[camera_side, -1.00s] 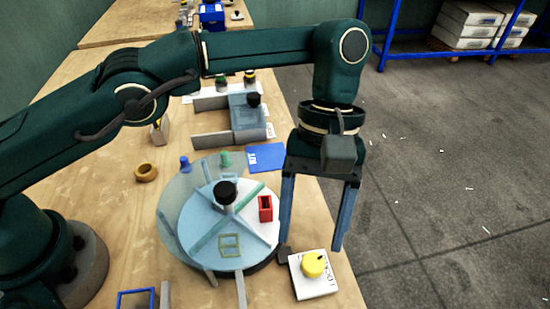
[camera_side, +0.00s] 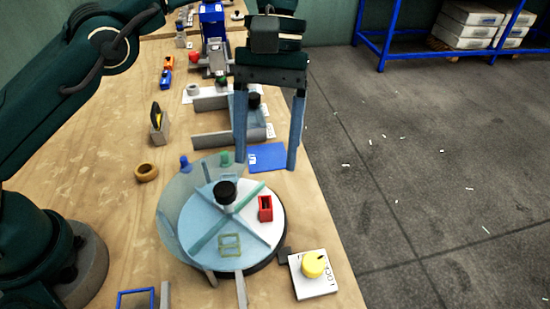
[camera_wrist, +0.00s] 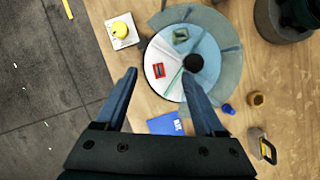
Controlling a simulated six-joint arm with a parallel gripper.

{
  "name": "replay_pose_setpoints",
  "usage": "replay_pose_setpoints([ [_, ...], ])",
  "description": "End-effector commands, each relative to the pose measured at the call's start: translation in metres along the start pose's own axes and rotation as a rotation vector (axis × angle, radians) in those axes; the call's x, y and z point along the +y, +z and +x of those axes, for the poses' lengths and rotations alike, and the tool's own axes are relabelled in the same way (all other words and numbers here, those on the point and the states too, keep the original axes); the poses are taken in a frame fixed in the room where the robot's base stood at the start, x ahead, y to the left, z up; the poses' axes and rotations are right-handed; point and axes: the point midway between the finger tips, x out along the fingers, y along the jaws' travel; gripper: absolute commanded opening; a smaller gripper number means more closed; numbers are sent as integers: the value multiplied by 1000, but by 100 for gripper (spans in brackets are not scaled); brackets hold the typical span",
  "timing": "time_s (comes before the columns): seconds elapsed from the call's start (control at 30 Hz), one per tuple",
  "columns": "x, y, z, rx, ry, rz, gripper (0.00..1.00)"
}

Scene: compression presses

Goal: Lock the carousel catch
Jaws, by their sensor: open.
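The catch is a yellow knob (camera_side: 314,264) with a dark mark, on a white plate lettered "LOCK" (camera_side: 322,287), right beside the carousel; the wrist view shows the knob (camera_wrist: 119,29) at upper left. My gripper (camera_side: 266,166) is open and empty, above the blue card behind the carousel, well away from the knob.
A blue card (camera_side: 268,156) lies behind the carousel. A blue peg (camera_side: 185,162), a tan ring (camera_side: 147,172) and a grey block (camera_side: 158,128) are on the left. The table's right edge is near the knob.

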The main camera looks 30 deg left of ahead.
Motion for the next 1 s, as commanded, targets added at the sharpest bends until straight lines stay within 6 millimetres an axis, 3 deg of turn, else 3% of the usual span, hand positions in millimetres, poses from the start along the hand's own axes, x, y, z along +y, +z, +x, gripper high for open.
replay_pose_setpoints([
  [0.17, 2, -3, 0, 15, 10, 5, 71],
  [0.27, 7, -15, 5, 64, 21, 10, 71],
  [0.37, 22, -20, 19, 151, 10, 70, 71],
  [0.47, 45, -12, 39, 249, -18, 187, 71],
  [0.63, 75, 20, 68, 366, -66, 393, 71],
  [0.8, 84, 51, 85, 385, -101, 504, 71],
  [1.0, 86, 52, 99, 382, -105, 519, 71],
])
